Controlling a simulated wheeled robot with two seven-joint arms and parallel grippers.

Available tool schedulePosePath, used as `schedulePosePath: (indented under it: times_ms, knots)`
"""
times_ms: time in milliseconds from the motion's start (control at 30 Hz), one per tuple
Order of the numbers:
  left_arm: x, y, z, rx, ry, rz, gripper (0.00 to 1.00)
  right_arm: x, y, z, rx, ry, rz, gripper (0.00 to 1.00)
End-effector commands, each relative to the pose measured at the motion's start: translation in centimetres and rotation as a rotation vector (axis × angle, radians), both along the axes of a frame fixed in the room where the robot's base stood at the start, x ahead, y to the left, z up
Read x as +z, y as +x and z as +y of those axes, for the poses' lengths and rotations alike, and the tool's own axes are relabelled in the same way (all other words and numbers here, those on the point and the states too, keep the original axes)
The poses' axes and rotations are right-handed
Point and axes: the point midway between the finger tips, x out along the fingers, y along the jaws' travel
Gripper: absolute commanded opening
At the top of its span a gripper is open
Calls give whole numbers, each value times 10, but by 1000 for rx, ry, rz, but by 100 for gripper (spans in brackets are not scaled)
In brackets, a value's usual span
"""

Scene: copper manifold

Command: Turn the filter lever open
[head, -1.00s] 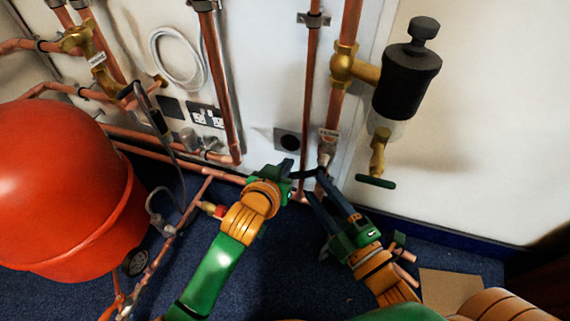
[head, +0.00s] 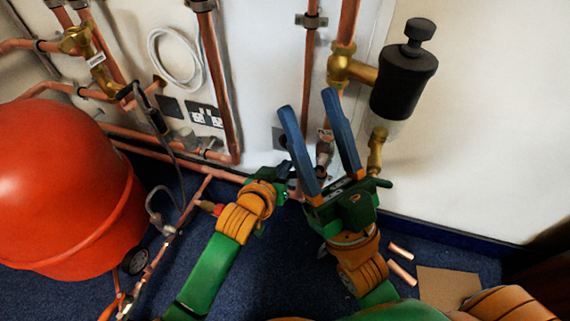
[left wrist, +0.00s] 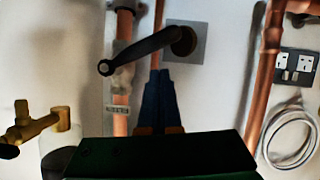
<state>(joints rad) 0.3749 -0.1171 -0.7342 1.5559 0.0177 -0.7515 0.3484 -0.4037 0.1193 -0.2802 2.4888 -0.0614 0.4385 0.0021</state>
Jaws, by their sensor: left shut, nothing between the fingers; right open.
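A black lever (left wrist: 145,50) with a ring at one end crosses in front of a copper pipe and a grey wall plate in the left wrist view. Its ring end lies by a grey valve (left wrist: 122,78) on the labelled pipe. That valve also shows in the head view (head: 324,152), where my right gripper hides most of the lever. My left gripper (head: 286,168) is shut and empty; its blue fingers (left wrist: 162,100) appear just below the lever in the wrist view. I cannot tell whether they touch it. My right gripper (head: 308,100) is open and empty, fingers pointing up before the valve.
A black canister (head: 404,75) hangs on a brass fitting to the right, with a brass tap (head: 377,150) below. A red tank (head: 65,190) stands at left. Copper pipes (head: 222,90) and a double socket (head: 205,115) line the wall. Cardboard (head: 447,288) and pipe offcuts (head: 400,273) lie on the floor.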

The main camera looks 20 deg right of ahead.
Motion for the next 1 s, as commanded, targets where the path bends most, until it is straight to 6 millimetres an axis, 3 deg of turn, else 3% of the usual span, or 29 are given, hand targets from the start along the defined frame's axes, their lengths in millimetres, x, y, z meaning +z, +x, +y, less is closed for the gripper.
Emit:
schedulePosePath:
  times_ms: [500,1000]
  knots:
    - [-9,1,1,1,-99,67,0,-19,24,2,-16,-39,154,53]
    - [-14,1,1,1,-157,105,0,-23,27,3,-18,-45,178,53]
